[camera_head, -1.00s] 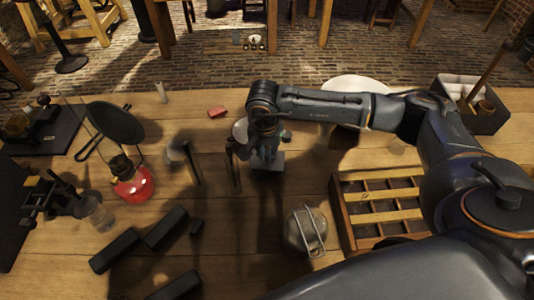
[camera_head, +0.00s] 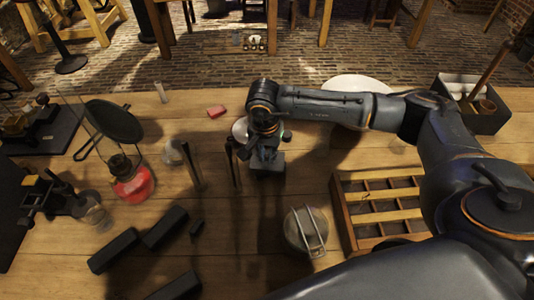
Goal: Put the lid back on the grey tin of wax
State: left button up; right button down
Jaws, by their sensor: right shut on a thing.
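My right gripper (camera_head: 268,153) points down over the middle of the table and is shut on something. Its own body mostly hides the held thing, so I cannot tell whether it is the lid. A pale round thing (camera_head: 240,129), partly hidden, shows just left of the gripper; I cannot tell whether it is the tin or its lid. A round grey metal vessel with a wire handle (camera_head: 304,232) stands nearer to me, apart from the gripper. A small pale round thing (camera_head: 172,153) lies further left. My left gripper is not in view.
A red lantern (camera_head: 134,188), dark upright rods (camera_head: 193,166) and black blocks (camera_head: 165,228) stand at left. A divided wooden tray (camera_head: 348,213) is at right. A white dish (camera_head: 355,84) is behind my right arm. Bare wood lies between the blocks and the vessel.

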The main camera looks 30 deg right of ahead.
jog(key=shift+b, duration=0.3)
dwell(0.6)
jog(key=c, duration=1.3)
grip_release()
jog(key=shift+o, duration=0.8)
jog(key=o, duration=0.4)
jog(key=shift+r, duration=0.15)
jog(key=shift+r+p, duration=1.75)
jog(key=shift+r, duration=1.6)
